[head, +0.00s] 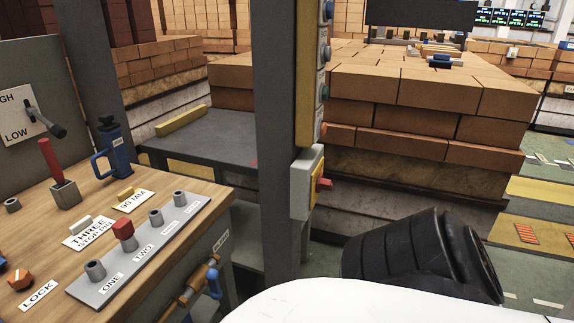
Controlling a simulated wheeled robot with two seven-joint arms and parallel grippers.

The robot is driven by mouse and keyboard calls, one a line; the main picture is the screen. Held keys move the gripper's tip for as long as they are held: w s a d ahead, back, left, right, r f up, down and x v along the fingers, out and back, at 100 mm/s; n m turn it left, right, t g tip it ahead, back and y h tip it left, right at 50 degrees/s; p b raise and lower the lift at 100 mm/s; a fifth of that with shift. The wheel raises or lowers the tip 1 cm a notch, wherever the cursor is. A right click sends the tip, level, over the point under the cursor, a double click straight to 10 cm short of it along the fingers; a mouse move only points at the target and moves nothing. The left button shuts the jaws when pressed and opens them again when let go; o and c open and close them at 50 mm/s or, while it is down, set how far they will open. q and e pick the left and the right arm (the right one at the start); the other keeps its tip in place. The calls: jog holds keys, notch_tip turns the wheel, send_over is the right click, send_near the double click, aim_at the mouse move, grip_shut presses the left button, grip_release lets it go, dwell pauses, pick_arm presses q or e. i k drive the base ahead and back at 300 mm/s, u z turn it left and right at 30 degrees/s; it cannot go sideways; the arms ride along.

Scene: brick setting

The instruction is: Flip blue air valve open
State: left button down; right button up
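A small blue valve handle (213,282) sits on a copper-coloured pipe (190,287) at the front right side of the wooden workbench, low in the head view. The handle hangs roughly downward beside the pipe. A small white label (221,240) is fixed just above it, too small to read surely. A white and black part of my own arm fills the bottom right. Neither of my grippers can be seen.
The wooden bench (190,185) holds a grey strip (140,262) with several pegs and a red block, an orange knob (21,279), a red lever (50,160) and a blue can (115,150). A grey post (275,120) stands right of the bench. Brick stacks (430,85) fill the back.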

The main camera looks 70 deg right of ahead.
aim_at(212, 275)
jog(key=z, duration=1.45)
jog(key=k, duration=0.6)
jog(key=z, duration=2.2)
jog(key=i, duration=1.1)
jog(key=u, duration=1.9)
